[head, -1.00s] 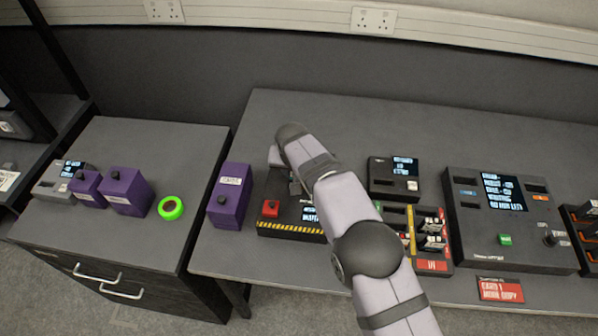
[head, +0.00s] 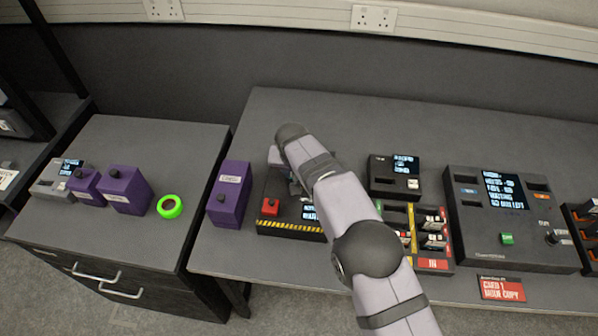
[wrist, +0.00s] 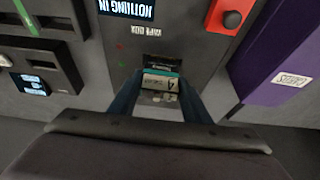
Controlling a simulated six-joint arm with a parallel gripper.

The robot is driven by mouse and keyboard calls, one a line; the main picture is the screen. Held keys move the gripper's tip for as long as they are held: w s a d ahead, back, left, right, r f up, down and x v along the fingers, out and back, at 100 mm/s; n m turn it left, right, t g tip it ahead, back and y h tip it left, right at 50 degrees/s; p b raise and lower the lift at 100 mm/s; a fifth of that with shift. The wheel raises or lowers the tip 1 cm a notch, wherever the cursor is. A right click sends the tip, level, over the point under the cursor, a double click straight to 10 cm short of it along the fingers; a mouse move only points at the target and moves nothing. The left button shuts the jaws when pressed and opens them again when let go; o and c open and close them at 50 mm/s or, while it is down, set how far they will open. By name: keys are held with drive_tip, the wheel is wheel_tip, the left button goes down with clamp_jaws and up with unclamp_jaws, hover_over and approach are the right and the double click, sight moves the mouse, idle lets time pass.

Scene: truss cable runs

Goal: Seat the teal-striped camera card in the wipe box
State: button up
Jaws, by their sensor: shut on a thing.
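The wipe box (head: 268,188) is a dark box with a red button, a small screen and a yellow-black striped front edge. It fills the middle of the wrist view (wrist: 128,55), where its screen reads "NOTHING IN". The camera card (wrist: 160,83) is pale with a teal stripe and a 4 on it. My gripper (wrist: 160,95) is shut on this card, one finger on each side. The card's striped end is at the dark slot (wrist: 160,60) in the box; I cannot tell how far it is inside. In the head view my arm hides the card and slot.
A purple case (head: 230,195) stands close to the left of the wipe box. A small device with a screen (head: 394,177) and a card rack (head: 432,238) are to the right, with a larger console (head: 510,220) beyond. A green tape roll (head: 170,207) lies on the drawer cabinet.

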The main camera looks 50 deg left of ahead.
drive_tip(key=shift+f+b, duration=0.7)
idle(0.9)
idle(0.3)
drive_tip(key=o, duration=1.5)
drive_tip(key=shift+c, duration=0.2)
drive_tip(key=shift+r, duration=0.1)
drive_tip(key=shift+r+p, duration=2.25)
drive_tip(key=shift+r, duration=1.4)
